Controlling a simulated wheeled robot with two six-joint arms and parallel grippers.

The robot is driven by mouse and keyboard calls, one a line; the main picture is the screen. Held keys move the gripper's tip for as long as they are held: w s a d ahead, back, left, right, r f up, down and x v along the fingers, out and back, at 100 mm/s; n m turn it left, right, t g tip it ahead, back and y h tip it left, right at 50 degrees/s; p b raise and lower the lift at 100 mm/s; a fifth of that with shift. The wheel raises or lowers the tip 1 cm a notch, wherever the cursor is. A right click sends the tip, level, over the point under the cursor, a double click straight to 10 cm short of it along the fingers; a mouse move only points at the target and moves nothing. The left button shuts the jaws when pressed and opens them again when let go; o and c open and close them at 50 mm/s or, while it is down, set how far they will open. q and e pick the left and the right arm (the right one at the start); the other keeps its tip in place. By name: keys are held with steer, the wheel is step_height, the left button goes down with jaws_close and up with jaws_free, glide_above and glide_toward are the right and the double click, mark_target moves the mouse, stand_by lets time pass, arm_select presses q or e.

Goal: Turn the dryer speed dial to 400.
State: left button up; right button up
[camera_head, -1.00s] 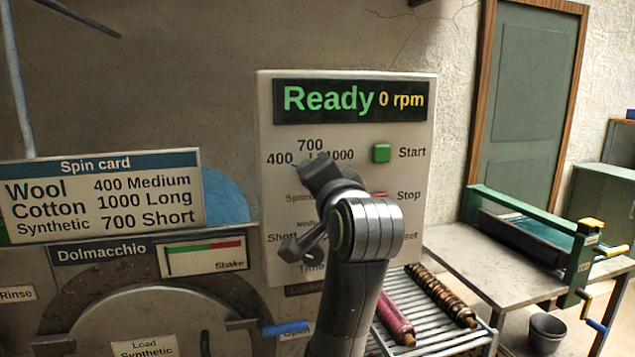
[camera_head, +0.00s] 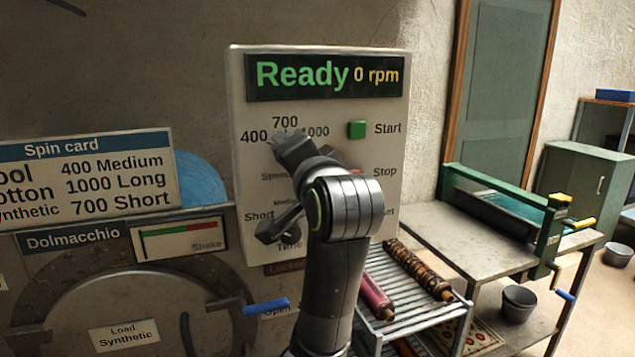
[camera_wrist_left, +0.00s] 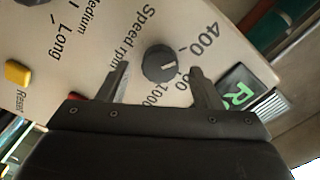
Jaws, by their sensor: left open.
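The dryer control panel (camera_head: 393,105) stands in front of me, its display (camera_head: 325,76) reading Ready 0 rpm. My left gripper (camera_head: 290,146) is at the panel's speed labels, just below 400, 700 and 1000. In the left wrist view the dark round speed dial (camera_wrist_left: 160,64) lies between the open fingers of my left gripper (camera_wrist_left: 160,82), with a gap on both sides. The dial's white mark points toward the 700 side; its exact setting is hard to tell. The 400 label (camera_wrist_left: 197,38) is beyond one finger. The head view hides the dial behind my arm. My right gripper is out of view.
The green Start button (camera_head: 356,129) is right of the speed labels. A spin card (camera_head: 90,185) lists Wool 400 Medium, Cotton 1000 Long, Synthetic 700 Short. The drum door card (camera_head: 124,335) says Load Synthetic. A roller rack (camera_head: 405,315) and a bench (camera_head: 435,225) stand to the right.

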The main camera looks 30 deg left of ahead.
arm_select(q)
steer(key=b+v, duration=1)
steer(key=v, duration=0.6)
steer(key=shift+b, duration=0.35)
steer(key=shift+s, duration=0.1)
